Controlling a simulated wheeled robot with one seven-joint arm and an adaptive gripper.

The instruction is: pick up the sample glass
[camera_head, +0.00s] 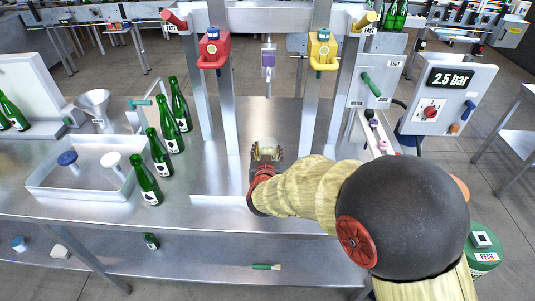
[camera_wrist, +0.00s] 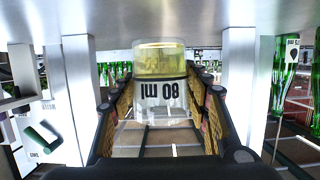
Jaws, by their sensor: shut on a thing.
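The sample glass (camera_wrist: 160,88) is a clear cup marked "80 ml" with yellowish liquid, seen upside down in the wrist view. My gripper (camera_head: 266,156) is over the steel table in front of the two-post frame. In the wrist view my gripper (camera_wrist: 160,112) has a finger on each side of the glass and is shut on it. I cannot tell whether the glass touches the table.
Several green bottles (camera_head: 163,153) stand left, beside a metal tray (camera_head: 85,190) with two stoppers. A 2.5 bar control box (camera_head: 446,100) stands right. The table is clear around the frame's posts.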

